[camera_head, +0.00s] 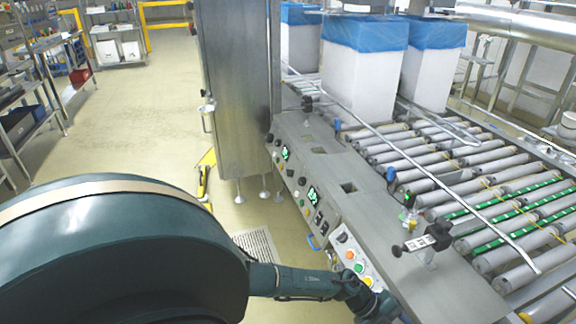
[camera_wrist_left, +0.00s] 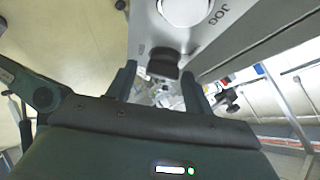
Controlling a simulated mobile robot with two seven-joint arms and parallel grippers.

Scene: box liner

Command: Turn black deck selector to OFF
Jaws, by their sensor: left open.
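A black selector knob (camera_wrist_left: 164,64) sticks out from a grey panel face in the left wrist view, just below a round white button marked JOG. My left gripper (camera_wrist_left: 158,76) is open, with one finger on each side of the knob in the picture. I cannot tell whether the fingers touch it, and no OFF mark is readable. In the head view my left arm reaches to the near end of the control panel (camera_head: 343,257). The fingertips are not clear there. My right gripper is not in view.
The panel carries several coloured buttons and green displays (camera_head: 313,194). Beside it runs a roller conveyor (camera_head: 480,160) with white boxes (camera_head: 352,85) lined in blue. A black clamp-like fitting (camera_head: 428,240) stands on the conveyor's near edge. The floor at left is open.

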